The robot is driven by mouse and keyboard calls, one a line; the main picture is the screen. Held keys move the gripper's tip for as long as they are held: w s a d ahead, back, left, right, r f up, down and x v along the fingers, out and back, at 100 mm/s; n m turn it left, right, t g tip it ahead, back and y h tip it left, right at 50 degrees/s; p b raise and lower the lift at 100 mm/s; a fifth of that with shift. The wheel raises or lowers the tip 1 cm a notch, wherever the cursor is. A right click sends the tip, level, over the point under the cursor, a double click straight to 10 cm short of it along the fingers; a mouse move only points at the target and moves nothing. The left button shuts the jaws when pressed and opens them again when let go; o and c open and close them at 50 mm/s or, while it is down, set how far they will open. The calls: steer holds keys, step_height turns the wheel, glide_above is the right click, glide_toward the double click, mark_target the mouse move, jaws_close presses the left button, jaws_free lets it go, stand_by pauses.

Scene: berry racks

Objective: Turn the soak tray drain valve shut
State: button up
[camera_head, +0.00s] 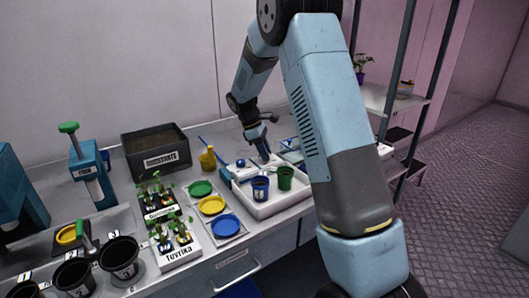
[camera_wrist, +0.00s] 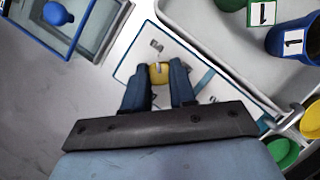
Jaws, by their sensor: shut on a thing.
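The white soak tray (camera_head: 265,207) stands on the bench with a blue pot (camera_head: 260,188) and a green pot (camera_head: 285,178) in it. Its pale wall (camera_wrist: 225,62) fills the right of the wrist view. My gripper (camera_head: 264,157) points down at the tray's far side. In the wrist view my gripper (camera_wrist: 160,76) is shut on a small yellow piece, which looks like the drain valve handle (camera_wrist: 159,72). It sits over a white plate with a blue outline, beside the tray. The handle is hidden in the head view.
A yellow bottle (camera_head: 208,159) and green, yellow and blue dishes (camera_head: 226,226) stand left of the tray. A blue ball-like knob (camera_wrist: 57,14) is at the wrist view's upper left. Seedling trays (camera_head: 177,254) and black pots (camera_head: 119,258) stand farther left.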

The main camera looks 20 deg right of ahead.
jaws_close()
steer(key=m, duration=0.2)
steer(key=m+g+y, duration=0.1)
steer(key=m, duration=0.1)
steer(key=shift+w+d, duration=0.15)
steer(key=m+g+y, duration=0.1)
steer(key=m, duration=0.3)
steer(key=shift+d, duration=0.1)
steer(key=m+y, duration=0.2)
steer(key=m, duration=0.3)
steer(key=shift+d, duration=0.1)
steer(key=m+y, duration=0.2)
steer(key=m, duration=0.2)
steer(key=shift+d+m, duration=0.1)
steer(key=shift+m, duration=0.3)
